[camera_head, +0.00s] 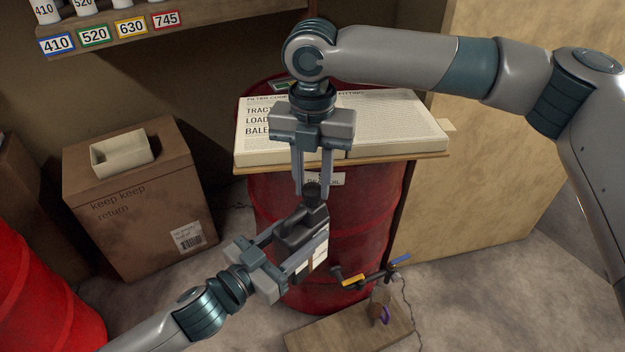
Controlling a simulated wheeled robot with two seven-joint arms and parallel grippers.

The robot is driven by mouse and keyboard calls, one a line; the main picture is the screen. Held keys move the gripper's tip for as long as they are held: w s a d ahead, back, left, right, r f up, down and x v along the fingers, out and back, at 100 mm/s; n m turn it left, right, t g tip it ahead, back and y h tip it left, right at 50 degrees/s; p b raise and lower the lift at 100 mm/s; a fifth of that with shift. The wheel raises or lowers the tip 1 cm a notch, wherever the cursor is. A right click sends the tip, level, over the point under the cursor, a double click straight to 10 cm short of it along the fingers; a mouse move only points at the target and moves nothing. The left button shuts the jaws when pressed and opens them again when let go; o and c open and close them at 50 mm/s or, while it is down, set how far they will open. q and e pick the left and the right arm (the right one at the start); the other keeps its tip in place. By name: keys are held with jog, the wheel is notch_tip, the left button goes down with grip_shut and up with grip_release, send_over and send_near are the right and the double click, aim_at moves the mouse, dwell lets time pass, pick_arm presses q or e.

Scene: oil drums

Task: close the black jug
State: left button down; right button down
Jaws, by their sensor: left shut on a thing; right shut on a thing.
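The black jug (294,239) is held in front of the red drum, tilted in the picture, with a pale label on its lower right side. My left gripper (302,238) comes in from the lower left and is shut around the jug's body, one finger on each side. My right gripper (312,188) points down from above. Its fingers are shut on a dark cap (313,195) at the top of the jug. The cap sits at the jug's neck; I cannot tell whether it is seated or threaded. The fingers hide part of the cap and jug.
A red drum (270,203) stands behind, with a board bearing an open book (398,120) on top. A cardboard box (135,215) with a beige tray (122,153) stands left. A wooden plank with a clamp-like fixture (372,277) lies below right. Another red drum (35,295) is lower left.

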jog(key=m, duration=0.4)
jog(key=shift+m, duration=0.3)
jog(key=m, duration=0.5)
jog(key=shift+m, duration=0.4)
jog(key=m, duration=0.5)
jog(key=shift+m, duration=0.4)
jog(key=m, duration=0.5)
jog(key=shift+m, duration=0.4)
jog(key=c, duration=1.4)
grip_release()
